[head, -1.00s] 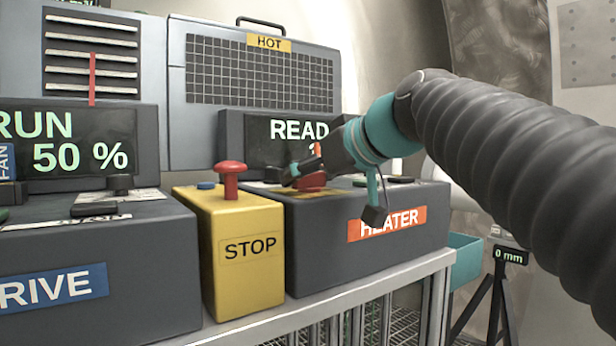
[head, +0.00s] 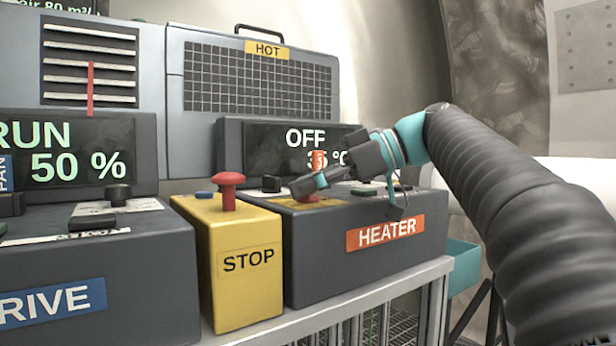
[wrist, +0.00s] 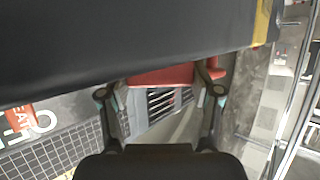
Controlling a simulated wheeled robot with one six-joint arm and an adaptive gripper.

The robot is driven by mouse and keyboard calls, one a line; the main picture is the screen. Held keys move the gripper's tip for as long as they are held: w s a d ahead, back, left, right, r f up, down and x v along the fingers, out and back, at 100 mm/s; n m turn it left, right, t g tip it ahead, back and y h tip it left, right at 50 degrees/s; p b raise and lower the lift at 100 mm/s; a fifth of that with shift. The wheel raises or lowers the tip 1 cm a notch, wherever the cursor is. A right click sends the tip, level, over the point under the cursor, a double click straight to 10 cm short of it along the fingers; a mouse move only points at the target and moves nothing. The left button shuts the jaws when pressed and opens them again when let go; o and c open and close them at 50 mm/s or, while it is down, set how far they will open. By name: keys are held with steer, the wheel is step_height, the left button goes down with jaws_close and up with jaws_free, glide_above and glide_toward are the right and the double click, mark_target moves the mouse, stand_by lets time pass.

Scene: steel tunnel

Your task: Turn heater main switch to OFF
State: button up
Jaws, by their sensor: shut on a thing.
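The heater control box (head: 340,255) is dark grey with an orange HEATER label (head: 386,234). Its main switch has a red knob (head: 314,196) on a yellow plate (head: 291,203) on top of the box. My gripper (head: 318,184) is at the knob from the right and hides most of it. In the wrist view my gripper (wrist: 160,92) has its two fingers on either side of the red knob (wrist: 160,76) and is shut on it. The heater display (head: 258,145) behind reads OFF, with a temperature partly covered by my gripper and an orange tag (head: 319,160).
The yellow STOP box (head: 242,285) with a red button (head: 228,190) stands close on the left. A teal bin (head: 462,262) hangs at the bench's right end.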

steer(key=shift+n+g, duration=0.5)
steer(key=o, duration=1.2)
steer(key=shift+c, duration=0.2)
steer(key=shift+v, duration=3.8)
